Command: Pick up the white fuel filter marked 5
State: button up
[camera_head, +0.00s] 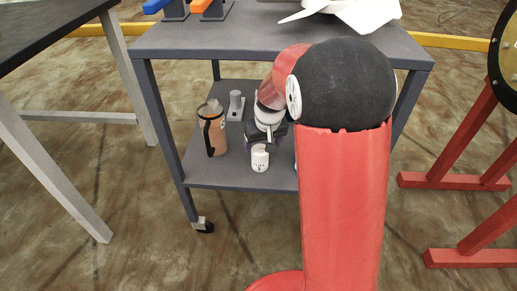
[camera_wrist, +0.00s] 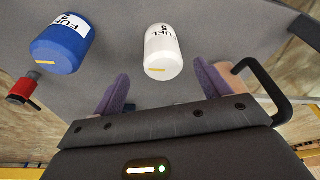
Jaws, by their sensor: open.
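The white fuel filter (camera_wrist: 163,52) lies ahead of my gripper (camera_wrist: 163,88) in the wrist view, its label reading FUEL and what looks like a 5. It also shows on the cart's lower shelf in the head view (camera_head: 260,161), just below my gripper (camera_head: 265,138). My gripper is open, with its two purple fingers apart and nothing between the tips. The filter is beyond the fingertips, roughly centred between them; I cannot tell the exact gap. A blue fuel filter (camera_wrist: 62,44) marked 2 is to its left in the wrist view.
A brown jug (camera_head: 217,139) with a black handle stands left of the white filter on the shelf (camera_head: 216,176); its handle shows near my right finger in the wrist view. A grey stand (camera_head: 236,106) is behind it.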

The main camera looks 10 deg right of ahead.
aim_at(259, 156)
jog(key=shift+w+f, duration=0.25)
jog(key=shift+f, duration=0.15)
jog(key=x, duration=0.3)
jog(key=b+x, duration=0.1)
jog(key=x, duration=0.3)
jog(key=shift+a, duration=0.25)
jog(key=c, duration=1.2)
jog(key=shift+c, duration=0.4)
jog(key=shift+r, duration=0.15)
